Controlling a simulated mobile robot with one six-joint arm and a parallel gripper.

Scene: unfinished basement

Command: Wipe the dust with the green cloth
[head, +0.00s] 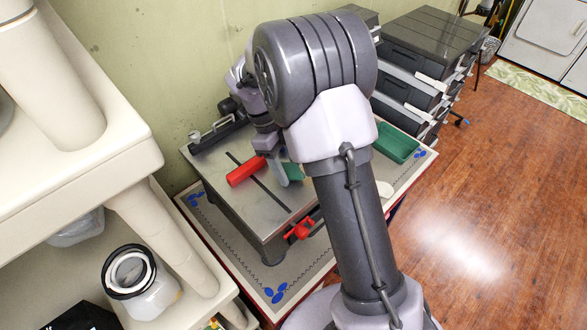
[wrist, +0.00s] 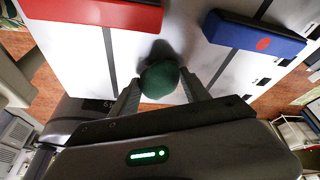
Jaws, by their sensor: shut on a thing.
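My gripper (wrist: 160,84) is shut on the green cloth (wrist: 160,76), a bunched dark green wad between its two fingers in the wrist view. In the head view my gripper (head: 282,172) is low over the grey metal top (head: 238,206), and a bit of the green cloth (head: 294,172) shows beside it. A small dark smudge (wrist: 163,48) lies on the pale surface just beyond the cloth; I cannot tell whether it is dust or shadow. Whether the cloth touches the surface is also unclear.
A red block (head: 246,170) lies left of my gripper; it also shows in the wrist view (wrist: 95,12). A blue block (wrist: 254,34) with a red dot lies to the right. Dark slots cross the top. A green tray (head: 397,143) and stacked grey boxes (head: 432,45) stand right.

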